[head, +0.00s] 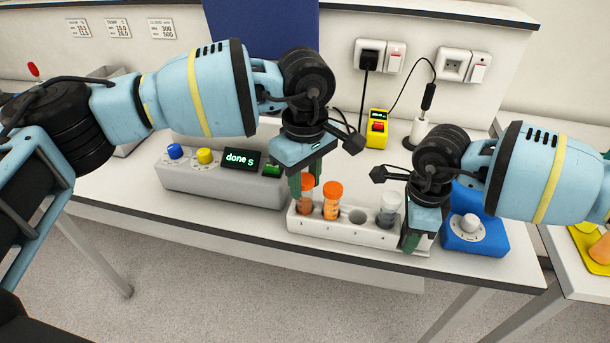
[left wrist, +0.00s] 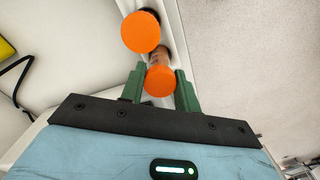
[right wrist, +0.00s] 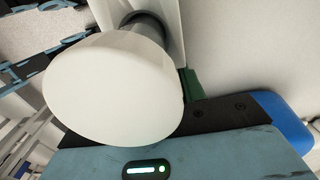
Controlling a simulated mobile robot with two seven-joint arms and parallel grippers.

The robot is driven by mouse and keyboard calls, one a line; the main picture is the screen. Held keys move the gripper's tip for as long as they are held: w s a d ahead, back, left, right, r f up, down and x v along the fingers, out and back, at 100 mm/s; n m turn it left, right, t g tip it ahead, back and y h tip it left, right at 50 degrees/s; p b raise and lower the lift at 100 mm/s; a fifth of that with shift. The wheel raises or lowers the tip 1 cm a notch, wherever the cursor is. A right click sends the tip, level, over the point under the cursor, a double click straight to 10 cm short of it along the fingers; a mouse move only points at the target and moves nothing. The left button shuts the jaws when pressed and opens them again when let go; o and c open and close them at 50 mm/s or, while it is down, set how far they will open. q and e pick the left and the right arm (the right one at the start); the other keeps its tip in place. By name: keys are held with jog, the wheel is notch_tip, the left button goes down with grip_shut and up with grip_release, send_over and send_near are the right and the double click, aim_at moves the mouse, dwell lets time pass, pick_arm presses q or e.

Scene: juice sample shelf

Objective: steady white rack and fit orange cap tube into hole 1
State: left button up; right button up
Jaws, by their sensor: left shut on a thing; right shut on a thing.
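The white rack (head: 345,231) stands along the front edge of the bench. My left gripper (head: 301,186) is shut on the left orange cap tube (head: 306,196), which is upright at the rack's leftmost hole; how deep it sits is unclear. In the left wrist view its orange cap (left wrist: 160,82) lies between the green fingers. A second orange cap tube (head: 332,200) stands in the adjacent hole. My right gripper (head: 412,240) is shut on the right end of the rack. A tube with a pale cap (head: 389,209) stands near that end and looms in the right wrist view (right wrist: 115,88).
An empty hole (head: 357,215) lies between the second orange tube and the pale-capped one. A grey box with knobs and a display reading "done s" (head: 220,183) is left of the rack. A blue device (head: 475,232) is close right of my right gripper.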

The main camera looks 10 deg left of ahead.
pick_arm(q)
jog(key=shift+f, duration=0.3)
jog(key=o, duration=1.1)
jog(key=shift+c, duration=0.2)
notch_tip(320, 180, up, 12)
